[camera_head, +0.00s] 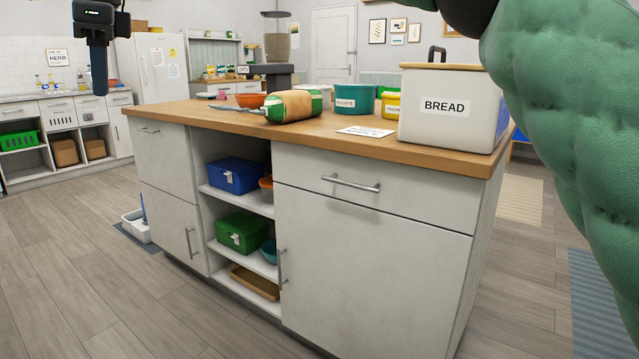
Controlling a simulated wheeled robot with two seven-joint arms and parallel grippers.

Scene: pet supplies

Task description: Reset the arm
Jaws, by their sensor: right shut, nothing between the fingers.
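My right gripper (99,82) hangs at the top left of the head view, dark, with its fingers pointing down. Its fingers are together with nothing between them. It appears in front of the back counter and fridge area, apart from any object. My right arm, in a green padded cover, fills the right side of the view. Its forearm runs out of the frame at the top. My left gripper is not in view.
A wood-topped island (337,150) stands ahead. On it are a white BREAD bin (446,122), a teal tin (351,92) and a green-and-tan roll-shaped item (293,106). Its open shelves hold a blue box (234,176) and a green box (241,232).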

